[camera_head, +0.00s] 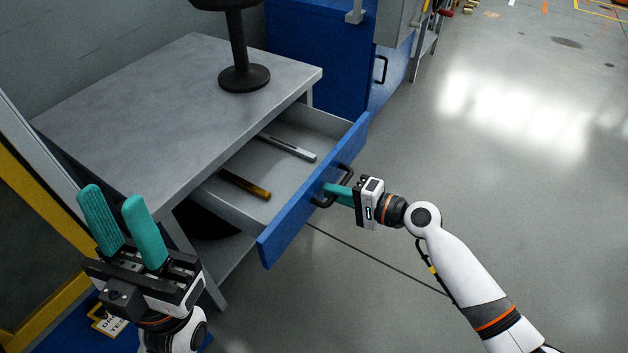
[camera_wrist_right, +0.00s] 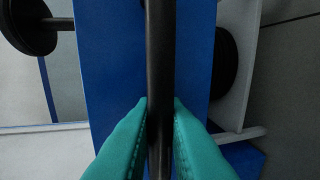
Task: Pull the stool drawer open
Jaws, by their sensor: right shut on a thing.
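The drawer (camera_head: 313,195) with a blue front stands pulled out from under a grey table-like stool (camera_head: 150,110). Its black handle (camera_head: 347,174) is on the outer side of the front. My right gripper (camera_head: 328,188) is at the handle. In the right wrist view the black handle bar (camera_wrist_right: 160,70) runs between the two teal fingers (camera_wrist_right: 160,125), which are shut on it. My left gripper (camera_head: 120,213) is open and empty at the lower left, with its teal fingers apart, in front of the stool.
Inside the drawer lie a grey tool (camera_head: 288,147) and a brown-handled tool (camera_head: 245,184). A black round-based stand (camera_head: 243,78) is on the top. Blue cabinets (camera_head: 320,55) stand behind. The grey floor (camera_head: 510,190) at the right is clear.

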